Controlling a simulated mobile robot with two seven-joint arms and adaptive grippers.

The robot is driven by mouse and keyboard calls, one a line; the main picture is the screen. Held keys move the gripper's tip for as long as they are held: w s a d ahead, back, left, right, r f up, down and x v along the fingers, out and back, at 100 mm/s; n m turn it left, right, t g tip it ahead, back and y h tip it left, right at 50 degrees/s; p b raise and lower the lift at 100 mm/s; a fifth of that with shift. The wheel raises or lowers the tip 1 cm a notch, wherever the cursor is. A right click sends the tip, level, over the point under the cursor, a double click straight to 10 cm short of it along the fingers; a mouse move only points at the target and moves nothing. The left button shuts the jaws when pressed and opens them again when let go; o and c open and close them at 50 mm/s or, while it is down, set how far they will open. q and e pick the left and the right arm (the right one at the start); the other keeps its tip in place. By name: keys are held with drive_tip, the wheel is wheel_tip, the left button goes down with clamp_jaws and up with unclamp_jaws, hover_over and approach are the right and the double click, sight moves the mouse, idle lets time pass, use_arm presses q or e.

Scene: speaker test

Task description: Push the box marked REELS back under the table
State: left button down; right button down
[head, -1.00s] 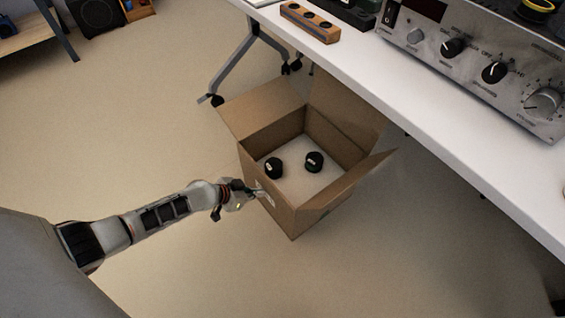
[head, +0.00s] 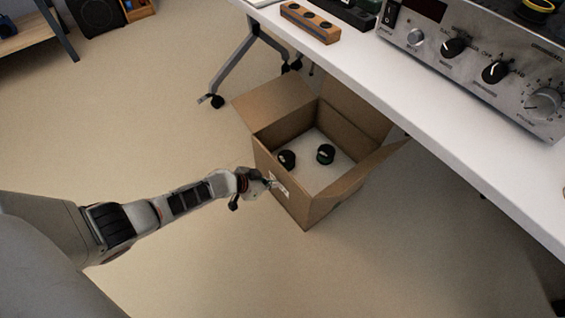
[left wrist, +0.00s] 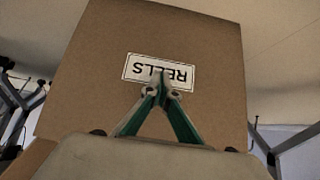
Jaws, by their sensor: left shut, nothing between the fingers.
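The open cardboard box marked REELS (head: 290,205) stands on the floor, its far right part beneath the edge of the white table (head: 440,117). Two dark round items (head: 326,153) lie on a pale surface inside it. My left gripper (head: 271,183) is shut and empty, its tips at the label on the box's near left face. In the left wrist view the white REELS label (left wrist: 128,66) appears upside down on the brown face, and the shut fingertips (left wrist: 160,80) overlap it. My right gripper is not in view.
A grey table leg with casters (head: 217,101) stands just behind the box. On the tabletop are a silver panel with knobs (head: 470,60) and a wooden block with dark round insets (head: 310,22).

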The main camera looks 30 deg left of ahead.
sight(279, 177)
use_arm(q)
drive_tip(key=shift+w+d+r, duration=0.1)
drive_tip(key=shift+w+d, duration=0.2)
drive_tip(key=shift+w, duration=0.4)
drive_tip(key=shift+w+d, duration=0.25)
drive_tip(key=shift+w, duration=0.4)
drive_tip(key=shift+w+d+r, duration=0.1)
drive_tip(key=shift+w+d, duration=0.2)
drive_tip(key=shift+w, duration=0.4)
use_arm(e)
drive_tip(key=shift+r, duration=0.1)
use_arm(q)
drive_tip(key=s+a+p, duration=0.1)
drive_tip(key=s+a, duration=0.2)
drive_tip(key=s, duration=0.4)
drive_tip(key=shift+s+f, duration=0.15)
drive_tip(key=shift+s, duration=0.1)
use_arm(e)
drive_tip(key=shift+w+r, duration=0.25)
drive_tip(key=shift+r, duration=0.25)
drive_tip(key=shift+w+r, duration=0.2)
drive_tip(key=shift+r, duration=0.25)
